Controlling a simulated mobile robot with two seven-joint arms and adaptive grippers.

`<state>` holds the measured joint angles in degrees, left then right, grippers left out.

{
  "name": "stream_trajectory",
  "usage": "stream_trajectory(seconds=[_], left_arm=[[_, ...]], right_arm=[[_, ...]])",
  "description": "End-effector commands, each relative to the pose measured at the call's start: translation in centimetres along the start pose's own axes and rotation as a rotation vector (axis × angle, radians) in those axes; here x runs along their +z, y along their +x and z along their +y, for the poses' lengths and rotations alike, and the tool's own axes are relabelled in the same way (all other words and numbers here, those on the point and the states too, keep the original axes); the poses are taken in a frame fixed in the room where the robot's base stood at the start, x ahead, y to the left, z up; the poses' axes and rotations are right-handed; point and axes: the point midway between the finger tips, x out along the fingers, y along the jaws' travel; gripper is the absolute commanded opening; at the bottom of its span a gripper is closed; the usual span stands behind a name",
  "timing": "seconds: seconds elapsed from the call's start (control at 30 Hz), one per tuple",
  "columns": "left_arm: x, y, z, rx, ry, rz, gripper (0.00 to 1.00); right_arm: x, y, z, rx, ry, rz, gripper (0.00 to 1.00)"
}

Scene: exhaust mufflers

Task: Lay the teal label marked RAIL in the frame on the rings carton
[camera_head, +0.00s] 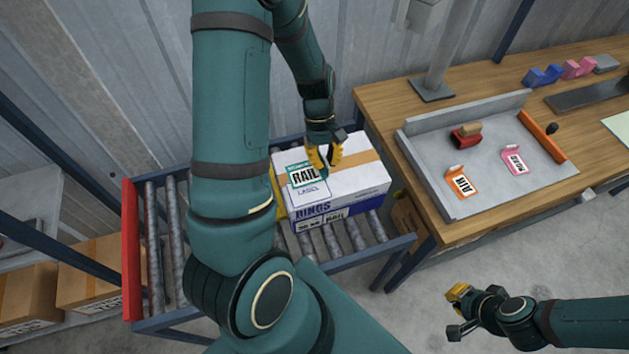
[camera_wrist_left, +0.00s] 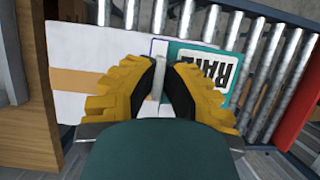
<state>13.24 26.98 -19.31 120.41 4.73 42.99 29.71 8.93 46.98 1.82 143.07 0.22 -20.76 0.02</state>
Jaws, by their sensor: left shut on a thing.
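The teal label marked RAIL (camera_head: 304,177) is over the left part of the white top of the rings carton (camera_head: 355,178). My left gripper (camera_head: 322,166) is shut on the label's right side, by a pale tab that shows between the fingers in the left wrist view. The label also shows there (camera_wrist_left: 205,56), right of the fingers. The printed frame (camera_head: 313,203) on the carton top is mostly hidden under the label; its lower edge and the word LABEL show. I cannot tell whether the label touches the carton. My right gripper (camera_head: 458,312) is open and empty, away from the carton.
The carton stands on a roller conveyor (camera_head: 175,235) with a red end plate (camera_head: 131,250). On the wooden bench, a grey tray (camera_head: 425,160) holds an orange label (camera_head: 462,184), a pink label (camera_head: 515,160) and a red-based block (camera_head: 466,136). A bench post (camera_head: 446,45) stands behind.

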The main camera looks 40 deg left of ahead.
Motion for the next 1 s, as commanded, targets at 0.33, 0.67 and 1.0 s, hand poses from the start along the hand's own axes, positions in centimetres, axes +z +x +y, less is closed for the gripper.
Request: stream_trajectory(seconds=[0.33, 0.67, 1.0], left_arm=[[-1.9, 4.7, 0.0, -0.002, 0.002, -0.001, 0.01], [-3.2, 8.0, 0.1, -0.004, 0.004, -0.002, 0.01], [-3.4, 8.3, 0.1, -0.003, 0.005, 0.000, 0.01]], right_arm=[[0.1, 0.6, 0.2, 0.001, 0.000, 0.000, 0.00], [0.1, 0.9, 0.3, 0.001, 0.000, 0.000, 0.00], [0.1, 1.1, 0.3, 0.002, 0.000, 0.000, 0.00]])
